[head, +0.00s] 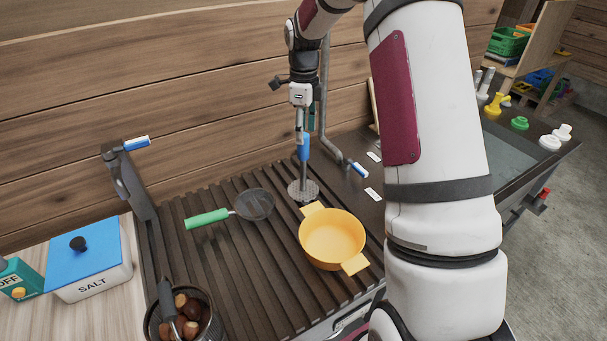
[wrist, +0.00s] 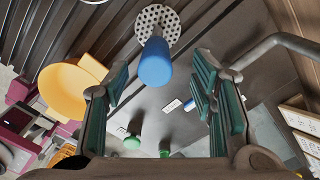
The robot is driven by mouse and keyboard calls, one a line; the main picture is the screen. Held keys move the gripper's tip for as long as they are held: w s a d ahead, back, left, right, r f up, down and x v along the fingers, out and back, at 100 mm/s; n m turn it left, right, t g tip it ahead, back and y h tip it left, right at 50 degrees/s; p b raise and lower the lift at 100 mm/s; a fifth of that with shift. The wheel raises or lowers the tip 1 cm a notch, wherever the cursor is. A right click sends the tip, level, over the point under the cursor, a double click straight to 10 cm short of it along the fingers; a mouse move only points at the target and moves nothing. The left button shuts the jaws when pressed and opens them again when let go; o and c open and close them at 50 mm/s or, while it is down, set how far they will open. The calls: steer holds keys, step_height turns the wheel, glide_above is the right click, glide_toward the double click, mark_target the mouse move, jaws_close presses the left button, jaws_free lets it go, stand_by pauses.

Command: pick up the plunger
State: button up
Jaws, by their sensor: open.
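The plunger, with a blue handle (head: 303,152) and a round perforated metal disc (head: 303,190), stands roughly upright at the back of the dark ribbed grill, behind the yellow pot. In the wrist view its blue handle (wrist: 155,64) points toward the camera, with the disc (wrist: 158,20) beyond it. My gripper (head: 303,130) is above the plunger, pointing down. In the wrist view my gripper (wrist: 161,78) is open, with its green-padded fingers apart on either side of the handle's near end. I see no contact between pads and handle.
The yellow pot (head: 332,241) stands just in front of the plunger. A green-handled strainer (head: 230,213) lies to the left. A metal pipe with a blue tip (head: 358,170) is close on the right. A wooden wall (head: 200,120) rises behind. A chestnut basket (head: 160,328) is front left.

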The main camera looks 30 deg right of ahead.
mark_target(303, 153)
steer(key=shift+s+a+f+p, duration=0.1)
steer(key=shift+f+p, duration=0.3)
steer(key=shift+f, duration=1.6)
steer(key=shift+s+a+f+p, duration=0.1)
steer(key=shift+f+p, duration=0.25)
steer(key=shift+f, duration=1.6)
jaws_close()
